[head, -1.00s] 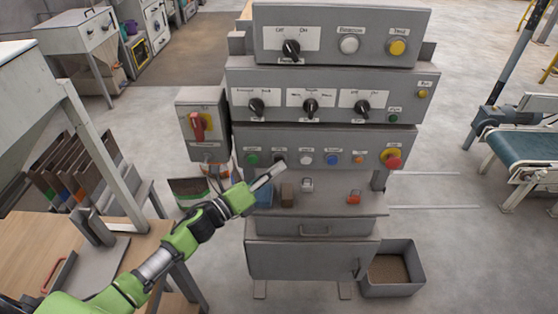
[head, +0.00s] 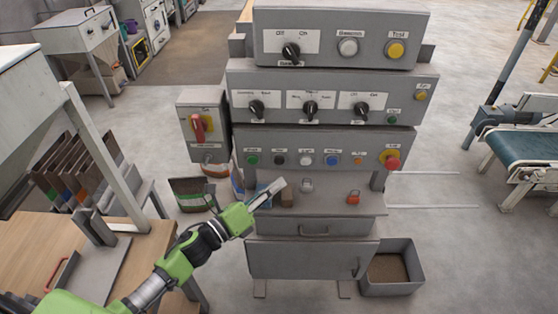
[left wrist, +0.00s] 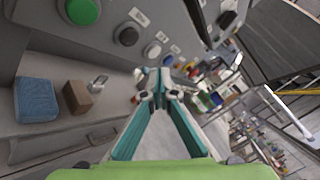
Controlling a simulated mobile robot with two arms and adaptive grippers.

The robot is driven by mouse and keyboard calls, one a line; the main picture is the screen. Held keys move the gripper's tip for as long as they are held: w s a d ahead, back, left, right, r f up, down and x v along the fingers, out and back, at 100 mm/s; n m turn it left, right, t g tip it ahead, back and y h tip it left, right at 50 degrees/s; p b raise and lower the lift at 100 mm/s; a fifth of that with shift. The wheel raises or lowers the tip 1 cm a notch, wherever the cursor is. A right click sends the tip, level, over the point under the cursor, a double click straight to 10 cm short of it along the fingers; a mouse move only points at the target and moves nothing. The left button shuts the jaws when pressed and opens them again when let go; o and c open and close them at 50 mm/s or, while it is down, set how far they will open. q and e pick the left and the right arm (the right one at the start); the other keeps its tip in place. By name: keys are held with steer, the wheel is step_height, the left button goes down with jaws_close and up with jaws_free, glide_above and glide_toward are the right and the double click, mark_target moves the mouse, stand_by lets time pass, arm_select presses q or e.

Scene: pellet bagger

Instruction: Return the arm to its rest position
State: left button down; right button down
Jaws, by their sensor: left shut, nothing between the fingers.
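My left arm comes in from the lower left in the head view. Its gripper (head: 278,185) is in front of the grey control console (head: 310,268), below its row of push buttons and over the left part of its shelf. In the left wrist view the gripper's fingers (left wrist: 165,78) meet at the tips and hold nothing. A green button (left wrist: 80,10) and a black button (left wrist: 126,35) show up and to the left of the fingers there. My right gripper is in neither view.
The shelf holds a blue sponge-like block (left wrist: 36,100), a brown block (left wrist: 76,97) and a red padlock (head: 353,197). A wooden table (head: 130,255) is at lower left. A pellet bin (head: 390,290) is lower right.

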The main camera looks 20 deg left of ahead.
arm_select(q)
steer(key=shift+s+d, duration=0.1)
steer(key=shift+s, duration=0.45)
steer(key=s+a+f+n+g+y, duration=0.2)
steer(key=s+a+f+n+y, duration=0.3)
steer(key=f, duration=0.7)
steer(key=s+a+f+n+g, duration=0.1)
steer(key=s+f+n+g, duration=0.15)
steer(key=f+n, duration=0.6)
steer(key=s+a+f+n+g+y, duration=0.1)
steer(key=s+a+f+n+y, duration=0.25)
steer(key=f, duration=1.15)
steer(key=s+f+n+g+b, duration=0.1)
steer(key=s+f+n+g, duration=0.4)
steer(key=s+f, duration=0.85)
steer(key=s+d+f+n+g, duration=0.1)
steer(key=s+f+n+g, duration=0.1)
steer(key=s, duration=0.9)
steer(key=s+d+f+n+g, duration=0.2)
steer(key=s+f+n, duration=0.2)
steer(key=s, duration=0.8)
steer(key=shift+f+n+g+y, duration=0.25)
steer(key=shift+n+g+y, duration=0.15)
steer(key=shift+n, duration=0.5)
